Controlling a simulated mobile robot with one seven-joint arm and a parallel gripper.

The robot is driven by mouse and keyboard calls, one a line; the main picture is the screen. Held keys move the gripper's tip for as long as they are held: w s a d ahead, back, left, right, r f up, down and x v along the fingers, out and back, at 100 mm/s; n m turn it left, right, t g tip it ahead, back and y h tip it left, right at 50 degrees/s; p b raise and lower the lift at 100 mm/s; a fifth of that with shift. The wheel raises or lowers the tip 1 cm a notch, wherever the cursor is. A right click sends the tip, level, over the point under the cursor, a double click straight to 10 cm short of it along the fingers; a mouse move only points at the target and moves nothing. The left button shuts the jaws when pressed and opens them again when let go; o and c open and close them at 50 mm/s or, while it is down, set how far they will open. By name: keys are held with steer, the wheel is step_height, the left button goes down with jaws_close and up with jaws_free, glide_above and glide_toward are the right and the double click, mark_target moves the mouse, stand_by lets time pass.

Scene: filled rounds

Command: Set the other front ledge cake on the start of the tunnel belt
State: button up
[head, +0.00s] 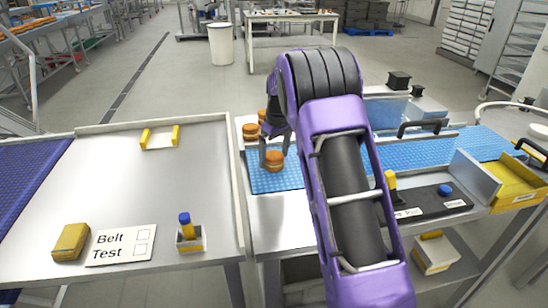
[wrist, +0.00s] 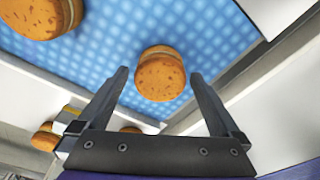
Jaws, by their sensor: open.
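A round brown cake (head: 275,161) rests on the blue tunnel belt (head: 262,182) near its left end. It appears in the wrist view as a golden cake with a pale filling (wrist: 160,75) on the blue dimpled surface (wrist: 110,60). My gripper (head: 274,155) is open and empty. Its two fingertips (wrist: 159,72) stand on either side of this cake in the wrist view, with gaps at both sides. A second cake (wrist: 42,18), cut off by the frame, lies on the blue surface at top left. More cakes (head: 250,131) sit behind the gripper in the head view, partly hidden.
My arm covers the middle of the belt. A black control strip (head: 425,204) and a yellow tray (head: 515,185) lie at right. The left table has a yellow block (head: 71,242), a "Belt Test" card (head: 120,245) and a small holder (head: 190,238); its middle is clear.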

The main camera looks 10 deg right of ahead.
mark_target(277, 156)
step_height(277, 156, up, 11)
steer(key=s, duration=0.1)
steer(key=shift+d+p, duration=0.35)
steer(key=shift+p, duration=0.05)
